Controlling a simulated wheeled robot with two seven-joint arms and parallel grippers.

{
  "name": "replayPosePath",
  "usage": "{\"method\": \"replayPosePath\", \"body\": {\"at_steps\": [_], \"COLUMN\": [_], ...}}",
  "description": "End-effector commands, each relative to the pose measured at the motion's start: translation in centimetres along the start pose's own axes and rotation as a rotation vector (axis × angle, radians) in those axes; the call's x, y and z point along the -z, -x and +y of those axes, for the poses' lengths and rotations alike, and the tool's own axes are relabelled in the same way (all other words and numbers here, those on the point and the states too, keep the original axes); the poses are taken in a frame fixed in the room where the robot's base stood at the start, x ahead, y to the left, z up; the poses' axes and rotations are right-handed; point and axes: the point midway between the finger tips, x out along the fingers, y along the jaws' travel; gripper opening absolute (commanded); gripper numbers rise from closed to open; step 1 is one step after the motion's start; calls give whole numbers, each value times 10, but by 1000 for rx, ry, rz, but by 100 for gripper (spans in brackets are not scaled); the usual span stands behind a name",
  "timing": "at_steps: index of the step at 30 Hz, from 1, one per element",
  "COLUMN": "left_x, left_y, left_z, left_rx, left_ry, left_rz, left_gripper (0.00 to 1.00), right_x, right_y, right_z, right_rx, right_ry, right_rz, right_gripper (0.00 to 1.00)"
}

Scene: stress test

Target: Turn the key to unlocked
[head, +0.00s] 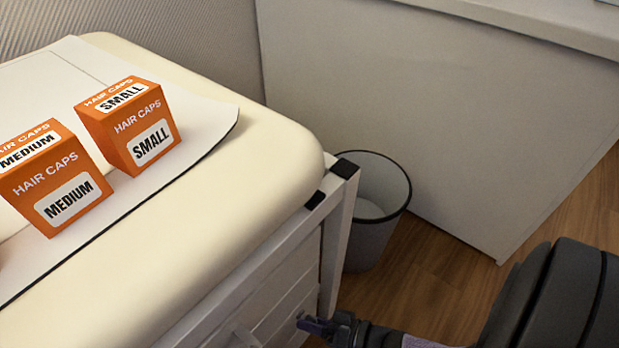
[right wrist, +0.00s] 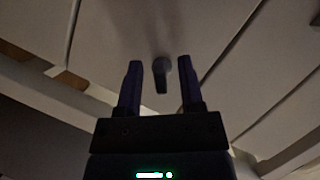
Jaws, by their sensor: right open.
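The key (right wrist: 162,76) is a small dark piece on a pale panel (right wrist: 118,35) in the right wrist view. It has a round top and a narrow part below that points down in that picture. My right gripper (right wrist: 160,64) is open, with one finger on each side of the key and a visible gap on both sides. In the head view my right gripper (head: 316,325) is low in the picture, beside the white drawer front (head: 284,312) of the cabinet. The key cannot be made out in the head view. My left gripper is not in view.
A cream padded top (head: 265,165) covers the cabinet. Orange boxes marked SMALL (head: 128,125) and MEDIUM (head: 55,180) stand on a white sheet (head: 205,112) there. A grey bin (head: 372,240) stands on the wooden floor behind the cabinet's corner, near a pale panel (head: 400,100).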

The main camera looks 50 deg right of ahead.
Motion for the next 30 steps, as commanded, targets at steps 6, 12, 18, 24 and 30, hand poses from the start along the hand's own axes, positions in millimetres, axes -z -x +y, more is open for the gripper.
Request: {"method": "replayPosePath", "body": {"at_steps": [6, 12, 18, 24, 30], "left_x": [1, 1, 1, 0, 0], "left_y": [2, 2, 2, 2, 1], "left_z": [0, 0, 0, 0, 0], "left_rx": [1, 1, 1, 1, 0], "left_ry": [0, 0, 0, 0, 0], "left_rz": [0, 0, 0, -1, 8], "left_gripper": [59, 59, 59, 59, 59], "right_x": [0, 0, 0, 0, 0], "right_y": [-3, -2, -2, -2, -2], "right_z": [0, 0, 0, 0, -1], "right_rx": [0, 0, 0, -1, -15], "right_ry": [0, 1, 1, 2, 37], "right_rz": [-1, -1, -1, -1, -1], "right_gripper": [49, 21, 0, 0, 0]}}
